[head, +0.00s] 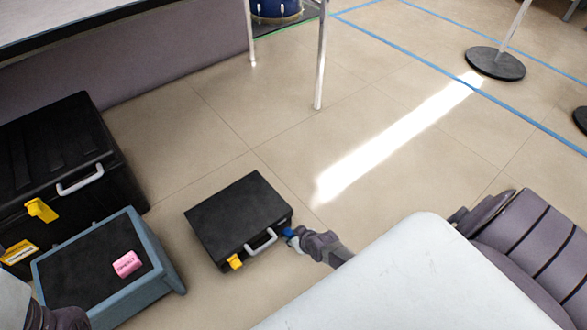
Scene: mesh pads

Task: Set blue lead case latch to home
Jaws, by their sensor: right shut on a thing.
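A small black case (237,212) lies flat and closed on the floor. On its front edge are a white handle (261,242), a yellow latch (235,262) to the left and a blue latch (289,233) at the right corner. My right gripper (297,238) reaches in from the right and is shut on the blue latch. The fingers hide part of the latch, so its exact angle is unclear. My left gripper (62,318) shows only in part at the bottom left edge; its fingertips cannot be made out.
A blue-grey open-topped box (163,270) with a dark inside holds a pink block (127,263). A larger black case (95,135) with a yellow latch (42,210) stands at the left. Table legs (320,60) stand behind. The tiled floor beyond the small case is clear.

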